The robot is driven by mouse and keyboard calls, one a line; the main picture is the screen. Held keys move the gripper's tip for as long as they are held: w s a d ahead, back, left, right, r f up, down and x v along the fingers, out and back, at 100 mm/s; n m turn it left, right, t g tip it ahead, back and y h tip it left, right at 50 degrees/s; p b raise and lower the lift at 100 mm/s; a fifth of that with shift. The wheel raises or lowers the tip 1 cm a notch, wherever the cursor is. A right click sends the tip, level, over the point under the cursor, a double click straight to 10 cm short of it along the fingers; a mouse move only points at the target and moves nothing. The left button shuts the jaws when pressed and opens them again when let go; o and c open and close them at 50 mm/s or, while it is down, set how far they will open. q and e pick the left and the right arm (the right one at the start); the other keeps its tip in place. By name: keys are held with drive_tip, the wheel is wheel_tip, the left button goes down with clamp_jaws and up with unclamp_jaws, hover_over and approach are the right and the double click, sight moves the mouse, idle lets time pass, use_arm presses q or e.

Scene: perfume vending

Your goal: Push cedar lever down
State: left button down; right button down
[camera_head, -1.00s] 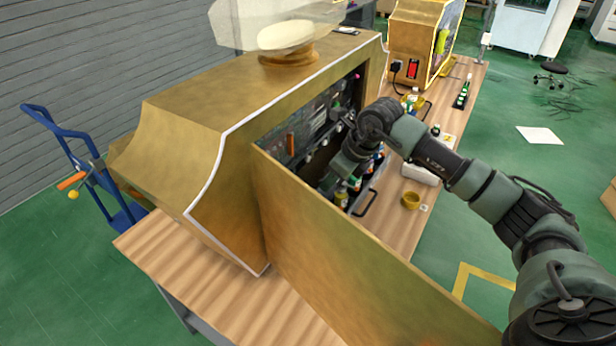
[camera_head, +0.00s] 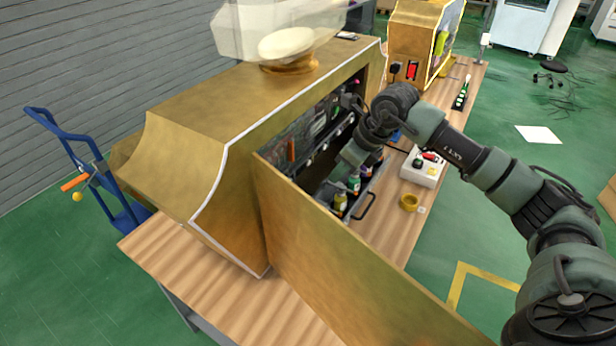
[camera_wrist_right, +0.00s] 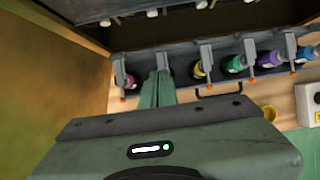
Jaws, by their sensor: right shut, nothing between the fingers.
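My right gripper (camera_head: 350,158) is inside the open gold cabinet (camera_head: 270,130), above the row of bottles. In the wrist view its fingers (camera_wrist_right: 158,86) are shut and empty, pointing at the bottle rack (camera_wrist_right: 183,60). Grey levers with orange tips line the rack, such as one left of the fingers (camera_wrist_right: 122,80) and one to their right (camera_wrist_right: 207,68). No label shows which is the cedar lever. The fingers cover part of the rack and the bottle there; I cannot tell whether they touch a lever. My left gripper is out of view.
A magenta bottle (camera_wrist_right: 131,81), a yellow one (camera_wrist_right: 200,69), a green one (camera_wrist_right: 236,64) and a purple one (camera_wrist_right: 268,59) stand in the rack. The cabinet's open door (camera_head: 350,265) stands close to my arm. A white button box (camera_head: 423,172) and yellow tape roll (camera_head: 409,202) sit on the table.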

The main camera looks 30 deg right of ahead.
drive_tip(key=p+v, duration=0.1)
drive_tip(key=v, duration=0.3)
drive_tip(key=shift+r+p, duration=0.35)
drive_tip(key=shift+p, duration=0.05)
